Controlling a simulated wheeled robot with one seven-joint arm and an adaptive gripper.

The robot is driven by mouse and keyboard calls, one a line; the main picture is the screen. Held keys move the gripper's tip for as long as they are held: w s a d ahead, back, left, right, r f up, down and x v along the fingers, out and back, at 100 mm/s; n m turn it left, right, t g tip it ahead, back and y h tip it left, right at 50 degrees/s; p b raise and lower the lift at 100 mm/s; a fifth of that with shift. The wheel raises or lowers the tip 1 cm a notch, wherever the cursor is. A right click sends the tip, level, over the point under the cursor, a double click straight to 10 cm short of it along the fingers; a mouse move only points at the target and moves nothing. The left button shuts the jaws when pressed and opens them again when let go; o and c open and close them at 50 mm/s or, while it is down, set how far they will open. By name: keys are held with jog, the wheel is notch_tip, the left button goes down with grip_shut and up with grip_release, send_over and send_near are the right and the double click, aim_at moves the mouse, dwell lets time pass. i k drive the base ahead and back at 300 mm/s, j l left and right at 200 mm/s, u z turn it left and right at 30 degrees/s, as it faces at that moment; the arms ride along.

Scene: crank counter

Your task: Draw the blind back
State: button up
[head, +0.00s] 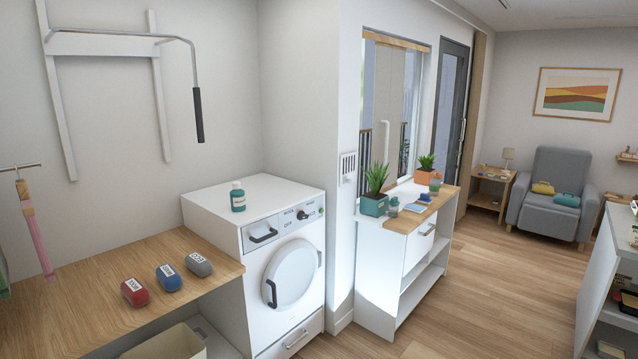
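The blind (387,92) is a pale beige panel in the window on the wall right of centre. It hangs below a wooden rail (396,41) and covers the middle of the glass. Strips of the outside, with a dark railing, show on both sides of it. A white vertical handle (386,142) is on the panel's face. Its lower edge is partly hidden behind the plants. My gripper is not in view, so I cannot see its state.
A white cabinet (379,243) stands below the window, holding potted plants (376,190) and small items. A washing machine (283,262) with a bottle stands left of it. A metal arm with a dark grip (198,115) hangs at left. The wooden floor (487,285) right of the cabinet is clear.

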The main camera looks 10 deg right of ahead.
aim_at(389, 60)
jog(key=i+l+z, duration=0.3)
jog(key=i, duration=0.25)
jog(key=i+l+z, duration=0.15)
jog(key=i+z, duration=0.15)
jog(key=i, duration=0.3)
jog(key=i+z, duration=0.3)
jog(key=i, duration=0.3)
